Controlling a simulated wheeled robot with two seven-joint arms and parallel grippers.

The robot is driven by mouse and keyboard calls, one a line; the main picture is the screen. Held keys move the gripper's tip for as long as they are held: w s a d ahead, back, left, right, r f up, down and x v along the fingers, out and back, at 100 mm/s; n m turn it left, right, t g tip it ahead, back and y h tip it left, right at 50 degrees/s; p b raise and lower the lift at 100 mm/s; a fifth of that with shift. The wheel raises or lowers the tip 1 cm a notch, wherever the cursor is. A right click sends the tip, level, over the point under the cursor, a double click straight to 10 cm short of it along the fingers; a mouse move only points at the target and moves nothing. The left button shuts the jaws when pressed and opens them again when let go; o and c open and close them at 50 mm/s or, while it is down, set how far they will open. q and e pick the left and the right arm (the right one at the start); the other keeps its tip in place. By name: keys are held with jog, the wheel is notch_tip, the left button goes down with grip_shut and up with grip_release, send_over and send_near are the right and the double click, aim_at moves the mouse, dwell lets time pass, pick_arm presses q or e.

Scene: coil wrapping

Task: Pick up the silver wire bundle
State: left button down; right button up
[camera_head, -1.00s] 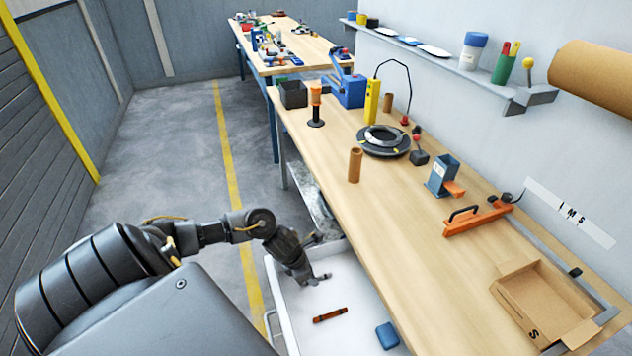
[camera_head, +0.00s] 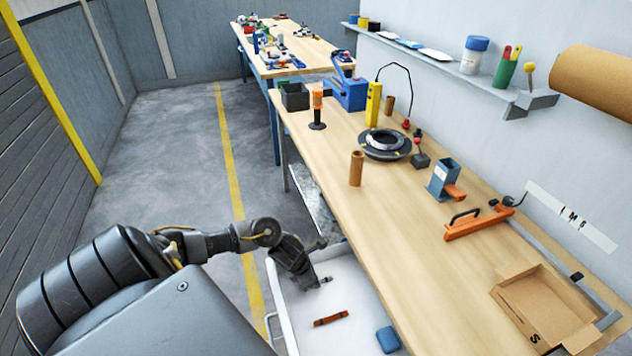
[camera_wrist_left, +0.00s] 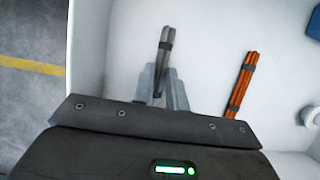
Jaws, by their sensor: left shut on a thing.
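The silver wire bundle (camera_wrist_left: 164,58) is a short grey bundle with a dark band, inside the white drawer. In the left wrist view it stands out from between the fingers of my left gripper (camera_wrist_left: 162,90). My left gripper (camera_head: 318,284) is shut on it in the head view, over the left part of the drawer. There only a small end of the bundle (camera_head: 327,279) shows past the fingers. I cannot tell whether the bundle touches the drawer floor. My right gripper is not in view.
A copper-coloured bundle (camera_head: 331,318) lies in the white drawer (camera_head: 292,316), and also shows in the wrist view (camera_wrist_left: 242,84). A blue block (camera_head: 388,339) lies nearer the drawer's right side. The workbench (camera_head: 400,240) overhangs on the right, with a cardboard box (camera_head: 545,306).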

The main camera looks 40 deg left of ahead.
pick_arm(q)
jog(key=shift+w+r, duration=0.1)
jog(key=shift+r, duration=0.45)
jog(key=s+a+r+b, duration=0.1)
jog(key=s+a+r, duration=0.1)
jog(key=a+r, duration=0.1)
jog(key=s+a+r+b, duration=0.2)
jog(key=a+r, duration=0.2)
jog(key=s+a+r+b, duration=0.1)
jog(key=s+a+r, duration=0.2)
jog(key=a+r, duration=0.1)
jog(key=shift+s+r+b, duration=0.1)
jog(key=shift+b, duration=0.3)
jog(key=shift+s+a+r, duration=0.2)
jog(key=shift+a+r, duration=0.15)
jog(key=shift+a, duration=0.05)
